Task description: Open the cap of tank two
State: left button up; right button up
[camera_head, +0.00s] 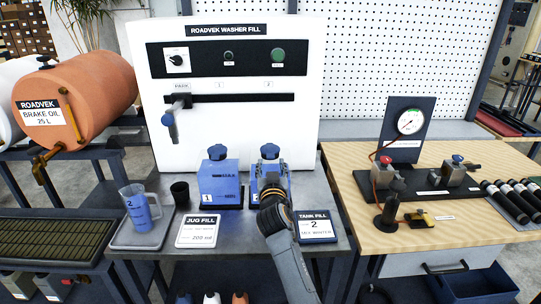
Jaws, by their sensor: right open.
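Tank two (257,187) is a blue box-shaped tank on the grey table, right of tank one (217,187), which is marked 1. The blue cap (269,150) of tank two sits on top of it. My right gripper (270,170) comes up from the bottom of the picture and stands in front of tank two, hiding most of its front. It is open, with its fingers just below the cap; I cannot tell whether they touch it. My left gripper is not in view.
A white washer fill panel (230,120) stands behind the tanks. A measuring jug (146,215) and a black cup (180,193) stand left. A tank fill sign (316,227) is close on the right. A wooden bench (450,155) with a gauge stand lies further right.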

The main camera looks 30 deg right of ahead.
aim_at(271, 158)
jog(key=x, duration=0.5)
jog(key=shift+s+r, duration=0.1)
jog(key=c, duration=0.9)
jog(key=shift+s+r, duration=0.15)
grip_shut()
